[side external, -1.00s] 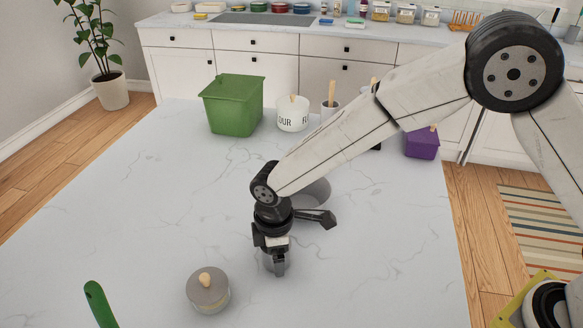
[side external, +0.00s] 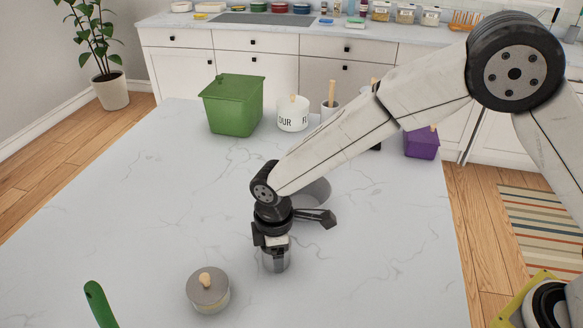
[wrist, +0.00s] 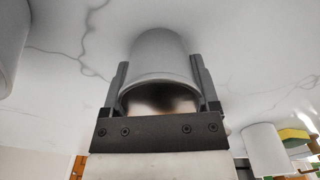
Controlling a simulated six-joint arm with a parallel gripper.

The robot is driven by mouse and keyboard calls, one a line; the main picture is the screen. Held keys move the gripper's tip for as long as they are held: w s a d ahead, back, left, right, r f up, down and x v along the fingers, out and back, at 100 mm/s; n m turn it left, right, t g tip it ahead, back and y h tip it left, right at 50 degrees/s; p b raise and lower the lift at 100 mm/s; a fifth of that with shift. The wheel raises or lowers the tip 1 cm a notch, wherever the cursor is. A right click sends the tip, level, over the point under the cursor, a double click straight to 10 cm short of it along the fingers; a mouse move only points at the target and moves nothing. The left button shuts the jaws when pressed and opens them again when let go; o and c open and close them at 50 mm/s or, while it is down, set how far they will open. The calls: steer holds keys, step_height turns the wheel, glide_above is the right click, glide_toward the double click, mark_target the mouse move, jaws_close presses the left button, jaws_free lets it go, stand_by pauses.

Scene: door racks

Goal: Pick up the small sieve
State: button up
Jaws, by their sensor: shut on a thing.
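The small sieve appears to be the small grey cylinder (side external: 275,261) below my wrist in the side view. In the wrist view the same cylinder (wrist: 158,55) sits between the two fingers, with its rounded rim and dark opening facing the camera. My gripper (side external: 273,252) is shut on it, one finger on each side; in the wrist view the gripper (wrist: 160,72) spans its width. The cylinder is upright at the worktop; I cannot tell whether its base touches. Mesh is not visible.
A lidded round pot with a wooden knob (side external: 208,291) stands close at front left. A larger grey round container (side external: 318,190) is partly hidden behind my wrist. A green handle (side external: 98,303) is at the front left. A green bin (side external: 234,106), flour jar (side external: 292,116) and purple box (side external: 422,144) stand at the back.

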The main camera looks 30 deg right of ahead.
steer(key=shift+r, duration=0.8)
steer(key=s+d+r, duration=0.6)
steer(key=s+r, duration=0.5)
steer(key=s, duration=0.1)
steer(key=shift+s+d+r, duration=0.15)
steer(key=shift+d+r, duration=0.05)
steer(key=shift+d, duration=0.15)
